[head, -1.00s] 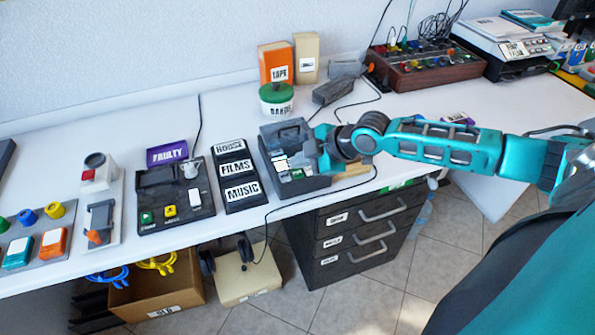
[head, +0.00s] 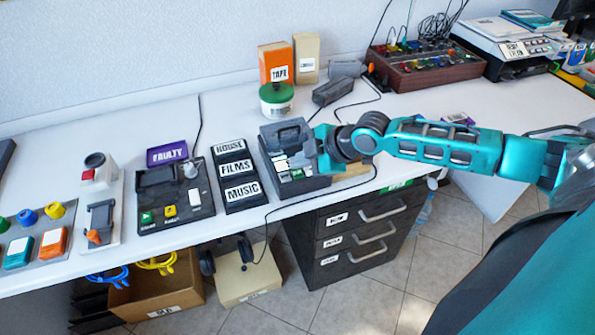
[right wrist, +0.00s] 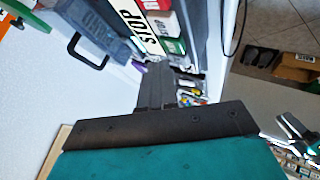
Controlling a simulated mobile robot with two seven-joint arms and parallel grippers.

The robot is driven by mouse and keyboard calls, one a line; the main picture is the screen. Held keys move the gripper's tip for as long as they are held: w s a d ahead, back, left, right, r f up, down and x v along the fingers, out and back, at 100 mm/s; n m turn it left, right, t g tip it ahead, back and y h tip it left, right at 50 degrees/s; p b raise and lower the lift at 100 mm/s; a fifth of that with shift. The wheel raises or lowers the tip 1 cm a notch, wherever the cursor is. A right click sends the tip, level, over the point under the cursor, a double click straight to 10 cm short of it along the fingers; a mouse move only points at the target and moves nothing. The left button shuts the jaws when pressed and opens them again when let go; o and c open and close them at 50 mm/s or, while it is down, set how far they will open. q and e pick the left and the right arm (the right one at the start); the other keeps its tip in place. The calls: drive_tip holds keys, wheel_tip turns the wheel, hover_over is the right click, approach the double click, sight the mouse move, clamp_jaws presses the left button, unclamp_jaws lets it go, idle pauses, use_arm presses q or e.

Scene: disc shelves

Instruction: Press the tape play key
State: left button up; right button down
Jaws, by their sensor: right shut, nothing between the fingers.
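The tape machine (head: 268,136) is a dark grey box with a carry handle, near the front edge of the desk in the head view. It has a row of white and green keys (head: 297,174) on top. In the right wrist view a large white STOP label (right wrist: 139,24) and a green key (right wrist: 173,46) show on it. No play label is readable. My right gripper (head: 311,152) is over the machine's right side. In the wrist view its fingers (right wrist: 158,68) are together and empty, close to the green key; I cannot tell whether they touch. My left gripper is not in view.
A dark pad marked HOUSE, FILMS and MUSIC (head: 246,205) lies left of the machine. A green-lidded tub (head: 276,100) and an orange TAPE box (head: 272,73) stand behind it. A FAULTY purple sign (head: 167,153) stands further left. A cable (head: 330,194) crosses the desk's front.

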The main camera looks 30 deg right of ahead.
sight(301, 174)
drive_tip(key=shift+f, duration=0.2)
drive_tip(key=shift+f, duration=0.25)
drive_tip(key=shift+f+b, duration=0.3)
drive_tip(key=shift+f, duration=0.15)
idle(0.7)
drive_tip(key=shift+r, duration=0.1)
drive_tip(key=shift+r+p, duration=0.75)
drive_tip(key=shift+p, duration=0.15)
wheel_tip(301, 174, up, 3)
drive_tip(key=p, duration=0.2)
drive_tip(key=shift+p, duration=0.4)
drive_tip(key=shift+r+p, duration=0.55)
drive_tip(key=shift+r, duration=0.55)
